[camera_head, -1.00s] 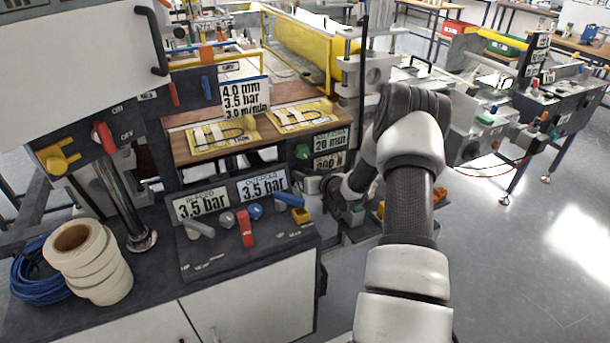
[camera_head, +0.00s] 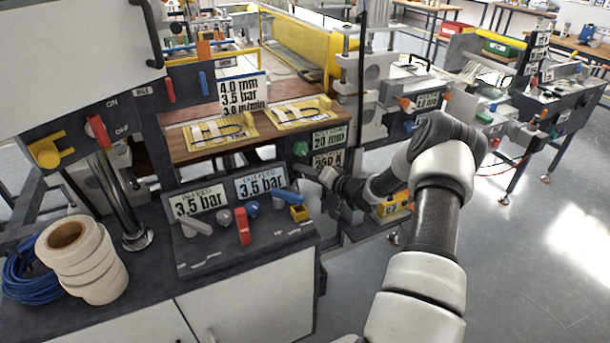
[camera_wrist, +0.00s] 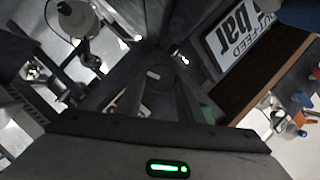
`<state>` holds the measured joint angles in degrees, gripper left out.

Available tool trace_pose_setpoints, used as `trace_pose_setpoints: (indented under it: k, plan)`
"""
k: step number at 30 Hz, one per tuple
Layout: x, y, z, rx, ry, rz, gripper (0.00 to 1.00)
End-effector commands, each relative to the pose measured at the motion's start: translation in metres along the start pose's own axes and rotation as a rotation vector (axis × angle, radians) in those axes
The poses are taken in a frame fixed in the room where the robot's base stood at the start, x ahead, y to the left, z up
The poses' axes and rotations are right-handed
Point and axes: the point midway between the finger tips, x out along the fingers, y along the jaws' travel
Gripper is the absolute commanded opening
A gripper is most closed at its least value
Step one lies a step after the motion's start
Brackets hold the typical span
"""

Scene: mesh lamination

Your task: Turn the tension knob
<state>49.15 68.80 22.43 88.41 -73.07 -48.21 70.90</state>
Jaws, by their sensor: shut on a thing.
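The tension readout (camera_head: 328,159), a white plate that seems to show 260 N, is on the dark machine panel under the 20 mm readout (camera_head: 328,140). My gripper (camera_head: 302,170) reaches in from the right, just left of and below the tension readout. It is shut on the tension knob, which the fingers hide in the head view. A green knob (camera_head: 300,149) sits just above my gripper.
A console with two 3.5 bar plates (camera_head: 261,183), a red lever (camera_head: 243,226) and a blue handle (camera_head: 287,197) stands left of my gripper. A wooden board (camera_head: 190,152) lies above. White tape rolls (camera_head: 85,262) stand at the lower left. Open floor is at right.

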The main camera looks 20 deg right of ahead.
Motion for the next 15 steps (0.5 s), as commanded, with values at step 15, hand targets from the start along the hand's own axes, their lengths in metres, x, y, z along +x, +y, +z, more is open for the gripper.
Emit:
trace_pose_setpoints:
  k: [15]
  plan:
    - [0.0001, 0.0035, 0.0013, 0.197, 0.000, -0.080, 0.12]
